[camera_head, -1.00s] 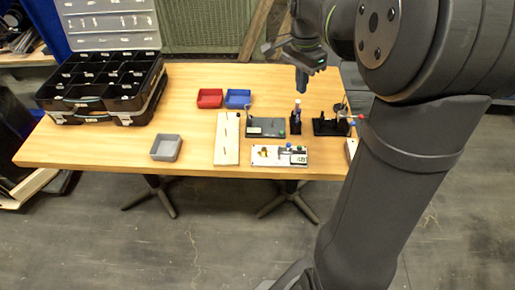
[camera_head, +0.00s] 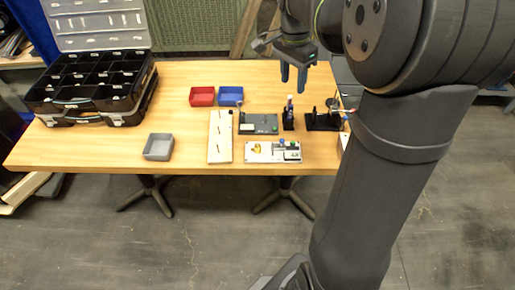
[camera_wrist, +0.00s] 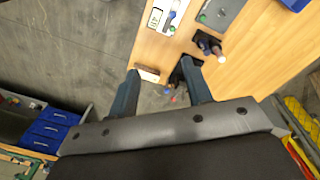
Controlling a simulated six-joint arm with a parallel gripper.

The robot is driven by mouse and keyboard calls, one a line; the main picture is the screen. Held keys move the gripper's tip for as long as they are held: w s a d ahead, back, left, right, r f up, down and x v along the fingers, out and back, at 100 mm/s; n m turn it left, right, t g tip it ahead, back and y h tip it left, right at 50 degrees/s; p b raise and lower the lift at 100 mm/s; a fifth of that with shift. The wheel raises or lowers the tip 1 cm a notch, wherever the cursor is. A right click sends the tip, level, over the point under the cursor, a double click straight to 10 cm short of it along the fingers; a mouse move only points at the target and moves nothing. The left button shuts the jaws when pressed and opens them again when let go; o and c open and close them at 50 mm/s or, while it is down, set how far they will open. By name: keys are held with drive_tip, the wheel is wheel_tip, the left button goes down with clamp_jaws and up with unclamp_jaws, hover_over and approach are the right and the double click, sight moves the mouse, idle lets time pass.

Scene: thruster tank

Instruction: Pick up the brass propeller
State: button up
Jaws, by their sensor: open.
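The brass propeller (camera_head: 257,148) looks like a small yellow-gold piece on the left part of a white plate (camera_head: 283,158) near the table's front edge, in the head view. My gripper (camera_head: 293,80) hangs above the back right of the table, well above and behind the plate, with its two blue fingers apart and nothing between them. The wrist view shows the open fingers (camera_wrist: 160,70) pointing over the table edge, and part of the white plate (camera_wrist: 160,17) at the top. I cannot make out the propeller in the wrist view.
A dark grey board (camera_head: 258,124), a black stand with an upright item (camera_head: 288,118) and another black fixture (camera_head: 322,121) stand around the plate. A pale slotted board (camera_head: 220,137), a grey bin (camera_head: 158,147), red (camera_head: 202,96) and blue (camera_head: 230,96) trays and a black organizer (camera_head: 97,85) lie to the left.

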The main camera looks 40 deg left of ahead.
drive_tip(key=m, duration=1.4)
hover_over(257, 144)
drive_tip(key=shift+y, duration=0.4)
drive_tip(key=f, duration=1.5)
drive_tip(key=w+f, duration=0.1)
drive_tip(key=f, duration=0.6)
drive_tip(key=shift+a+f, duration=0.2)
drive_tip(key=shift+f, duration=0.1)
drive_tip(key=shift+s+d+f, duration=0.1)
drive_tip(key=shift+s+f, duration=0.1)
drive_tip(key=shift+f, duration=1.15)
drive_tip(key=shift+s+d+f, duration=0.1)
drive_tip(key=shift+s+f, duration=0.1)
drive_tip(key=shift+f, duration=1.15)
clamp_jaws()
